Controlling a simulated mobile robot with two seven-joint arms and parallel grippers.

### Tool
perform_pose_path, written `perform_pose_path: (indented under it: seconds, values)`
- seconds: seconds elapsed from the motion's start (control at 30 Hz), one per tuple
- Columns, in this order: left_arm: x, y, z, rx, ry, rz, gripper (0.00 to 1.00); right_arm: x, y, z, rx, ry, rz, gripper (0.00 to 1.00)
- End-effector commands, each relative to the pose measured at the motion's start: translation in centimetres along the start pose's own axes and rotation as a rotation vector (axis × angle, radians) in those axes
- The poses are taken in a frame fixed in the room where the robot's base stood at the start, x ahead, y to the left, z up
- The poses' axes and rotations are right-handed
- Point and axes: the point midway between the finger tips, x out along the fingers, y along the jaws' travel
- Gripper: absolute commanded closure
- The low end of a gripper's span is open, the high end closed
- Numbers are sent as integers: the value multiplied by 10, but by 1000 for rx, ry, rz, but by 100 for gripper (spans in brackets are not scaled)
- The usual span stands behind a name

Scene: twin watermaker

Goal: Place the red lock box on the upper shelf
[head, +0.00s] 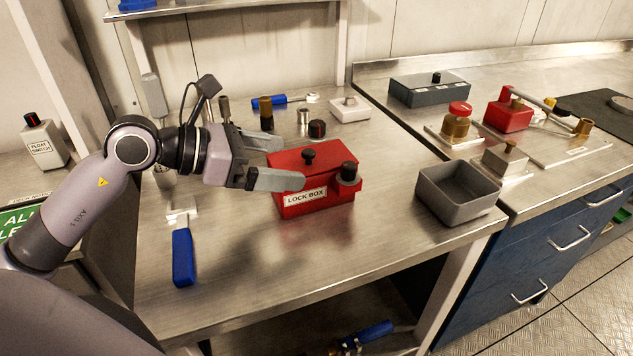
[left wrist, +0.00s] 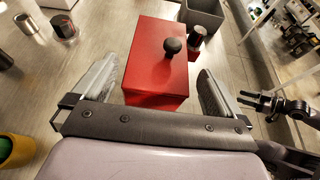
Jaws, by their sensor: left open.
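The red lock box (head: 320,180) sits on the metal bench, with a black knob on its lid, a "LOCK BOX" label on its front and a black-topped red post at its right end. My left gripper (head: 287,160) is open at the left end of the box. In the left wrist view the red lock box (left wrist: 157,65) lies ahead, between and beyond the two open fingers (left wrist: 158,85). I cannot tell whether a finger touches it. The upper shelf (head: 195,8) shows at the top left, above the back of the bench.
A grey open bin (head: 457,193) stands right of the box. A blue-handled scraper (head: 183,255) lies at the front left. Several small fittings and a white block (head: 350,108) stand behind the box. A blue item (head: 137,4) is on the shelf's left. Bare bench lies in front.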

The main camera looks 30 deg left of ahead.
Motion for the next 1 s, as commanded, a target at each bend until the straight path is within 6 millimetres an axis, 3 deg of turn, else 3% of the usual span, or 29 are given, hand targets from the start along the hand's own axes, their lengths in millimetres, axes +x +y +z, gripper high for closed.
perform_pose_path:
  seconds: [0.4,0.67,0.77,0.9,1.0]
  values:
    - [46,1,-3,-1,0,-1,0,-5,6,-3,-6,-6,14,57]
    - [49,1,-4,1,1,0,0,-4,4,-3,0,-2,14,57]
    - [49,1,-4,1,1,0,26,-4,4,-3,0,-3,14,57]
    - [49,1,-4,1,1,0,72,-4,4,-2,0,-3,13,57]
    - [48,2,-2,3,-5,1,73,-4,3,-2,0,-4,12,57]
